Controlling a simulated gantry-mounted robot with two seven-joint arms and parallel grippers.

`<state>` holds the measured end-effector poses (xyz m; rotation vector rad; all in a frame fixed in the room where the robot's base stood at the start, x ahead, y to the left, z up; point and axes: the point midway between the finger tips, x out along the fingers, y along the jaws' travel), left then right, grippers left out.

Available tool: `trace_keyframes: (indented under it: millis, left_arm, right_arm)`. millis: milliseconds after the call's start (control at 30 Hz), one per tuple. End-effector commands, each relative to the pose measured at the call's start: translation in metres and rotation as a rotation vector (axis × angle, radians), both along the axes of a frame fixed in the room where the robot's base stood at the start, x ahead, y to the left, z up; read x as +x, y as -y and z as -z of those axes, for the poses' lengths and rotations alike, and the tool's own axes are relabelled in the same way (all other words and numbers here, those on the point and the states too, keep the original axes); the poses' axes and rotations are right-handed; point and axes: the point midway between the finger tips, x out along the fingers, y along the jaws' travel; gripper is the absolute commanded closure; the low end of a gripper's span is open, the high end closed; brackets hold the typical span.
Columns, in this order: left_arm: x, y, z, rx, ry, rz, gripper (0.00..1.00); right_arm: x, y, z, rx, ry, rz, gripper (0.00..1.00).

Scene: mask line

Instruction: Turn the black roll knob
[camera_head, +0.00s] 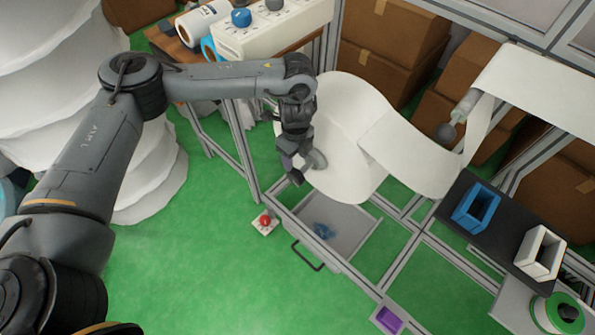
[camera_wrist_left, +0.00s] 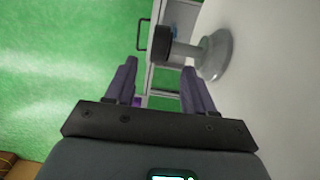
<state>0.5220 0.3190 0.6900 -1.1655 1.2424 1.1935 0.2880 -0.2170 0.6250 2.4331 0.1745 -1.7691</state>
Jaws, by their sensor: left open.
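The black knob (camera_wrist_left: 159,46) shows in the left wrist view, on the end of a short grey shaft with a round grey flange (camera_wrist_left: 218,55) against the white roll. In the head view the flange (camera_head: 317,160) shows beside my gripper, and the arm largely hides the knob. My left gripper (camera_head: 292,178) is at the near face of the big white roll (camera_head: 350,185). In the wrist view its fingers (camera_wrist_left: 158,68) are open and empty, with the knob just past the tips, roughly between them. Contact cannot be told. My right gripper is not in view.
A second dark round end (camera_head: 445,133) sits on the upper roller. Below the roll is a grey drawer (camera_head: 350,222) holding something blue. A red button (camera_head: 265,220) stands on the green floor. Blue (camera_head: 476,208) and white (camera_head: 540,252) open boxes are at the right.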

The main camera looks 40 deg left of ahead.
Motion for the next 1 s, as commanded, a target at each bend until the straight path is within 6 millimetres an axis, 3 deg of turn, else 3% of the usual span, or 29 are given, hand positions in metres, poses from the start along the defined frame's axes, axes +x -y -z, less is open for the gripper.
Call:
trace_keyframes:
  millis: [400,600,1000]
  left_arm:
    - [-0.002,0.000,0.066,0.000,-0.002,0.001,0.46]
    - [-0.002,0.000,0.090,-0.001,0.000,0.000,0.46]
    - [-0.002,0.000,0.102,-0.001,0.001,0.001,0.46]
  right_arm:
    - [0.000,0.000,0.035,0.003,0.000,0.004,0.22]
    - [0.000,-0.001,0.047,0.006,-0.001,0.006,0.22]
    - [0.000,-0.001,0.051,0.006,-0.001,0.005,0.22]
